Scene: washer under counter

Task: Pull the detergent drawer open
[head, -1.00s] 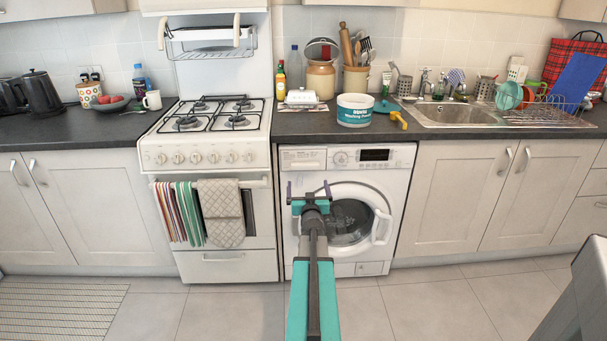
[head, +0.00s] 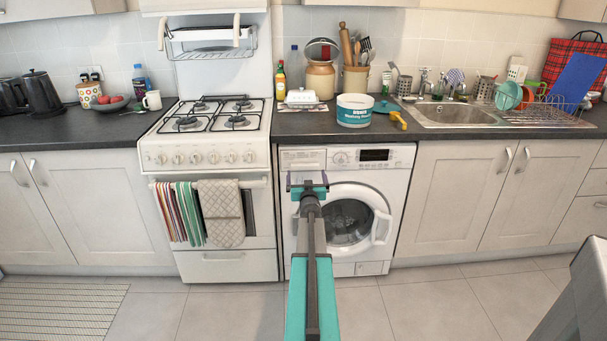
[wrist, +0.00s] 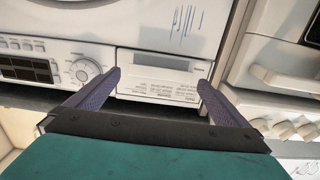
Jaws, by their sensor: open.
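The detergent drawer (head: 303,158) is a white panel at the top left of the white washing machine (head: 395,165). It looks shut, flush with the front. In the wrist view the picture is turned over, and the drawer front (wrist: 165,84) shows with small print and a recessed grip strip. My gripper (head: 308,178) is open in front of the washer, at the drawer's lower edge in the head view. In the wrist view my gripper (wrist: 160,78) has one finger on each side of the drawer front, with nothing between them. Contact cannot be told.
The washer's dial (head: 341,158) and display (head: 375,155) are right of the drawer. The round door (head: 350,220) is below. The cooker (head: 205,155) with hanging towels stands close on the left. The dark counter (head: 290,125) overhangs above, carrying a washing powder tub (head: 354,111). Floor in front is clear.

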